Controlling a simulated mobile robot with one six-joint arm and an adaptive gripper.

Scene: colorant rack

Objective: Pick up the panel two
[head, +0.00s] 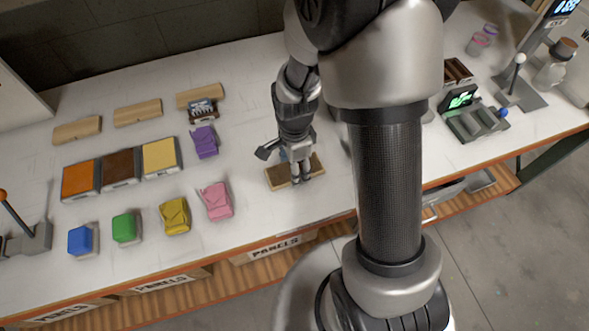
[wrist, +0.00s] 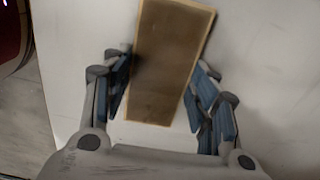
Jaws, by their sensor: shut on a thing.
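A flat brown panel with a pale wooden edge (head: 280,177) is at my gripper (head: 300,174), over the middle of the white bench. No number shows on it. In the wrist view the panel (wrist: 167,58) runs up between my two fingers, slightly tilted, with the blue pads at its two long sides. My gripper (wrist: 160,95) is shut on this panel. I cannot tell whether the panel touches the bench or is just above it.
The white bench (head: 120,221) carries orange (head: 80,179), brown (head: 121,164) and yellow (head: 160,155) blocks at left. Blue, green, yellow, pink and purple items stand near them. Wooden strips (head: 138,112) lie behind.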

